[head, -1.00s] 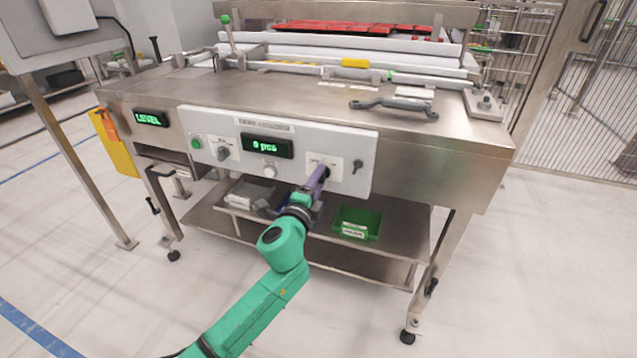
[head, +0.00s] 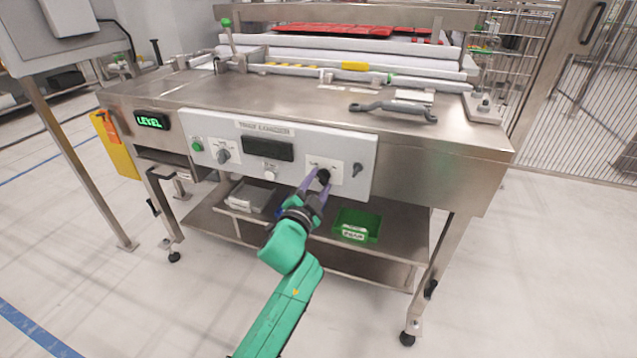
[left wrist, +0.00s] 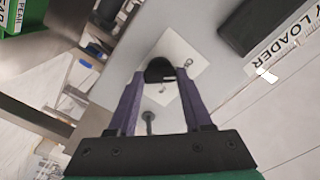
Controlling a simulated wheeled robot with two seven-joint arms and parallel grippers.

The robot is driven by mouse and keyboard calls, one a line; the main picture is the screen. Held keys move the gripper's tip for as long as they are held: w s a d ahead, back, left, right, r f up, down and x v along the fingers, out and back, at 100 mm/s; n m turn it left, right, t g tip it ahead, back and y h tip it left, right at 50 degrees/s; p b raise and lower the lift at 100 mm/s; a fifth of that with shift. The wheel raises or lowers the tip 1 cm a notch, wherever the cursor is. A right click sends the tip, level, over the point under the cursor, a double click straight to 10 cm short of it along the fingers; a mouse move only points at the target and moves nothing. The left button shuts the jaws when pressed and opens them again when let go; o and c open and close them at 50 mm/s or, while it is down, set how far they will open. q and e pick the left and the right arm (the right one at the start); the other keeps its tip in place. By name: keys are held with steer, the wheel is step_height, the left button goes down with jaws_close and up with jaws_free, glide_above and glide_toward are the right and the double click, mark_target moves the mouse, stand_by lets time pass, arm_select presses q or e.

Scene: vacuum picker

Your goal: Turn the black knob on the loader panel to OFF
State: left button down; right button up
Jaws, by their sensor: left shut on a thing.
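The loader panel (head: 225,125) is a light grey box on the front of the steel machine. The black knob (head: 323,176) sits on a white label plate at its right part. My left gripper (head: 318,183) reaches up from below with its purple fingers shut on the knob. In the left wrist view the knob (left wrist: 160,70) sits between the two fingertips (left wrist: 160,83). The panel's display (head: 268,147) is dark. The label's lettering is too small to read. My right gripper is not in view.
A grey selector knob (head: 223,156), a green button (head: 198,146) and a small black switch (head: 357,169) are on the same panel. A green bin (head: 357,227) stands on the lower shelf, below and right of my gripper. A lit LEVEL display (head: 152,120) is at left.

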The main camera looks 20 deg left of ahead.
arm_select(q)
steer(key=shift+f, duration=0.1)
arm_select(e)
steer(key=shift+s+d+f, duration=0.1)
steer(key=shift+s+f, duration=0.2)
arm_select(q)
steer(key=shift+c, duration=1.6)
jaws_free()
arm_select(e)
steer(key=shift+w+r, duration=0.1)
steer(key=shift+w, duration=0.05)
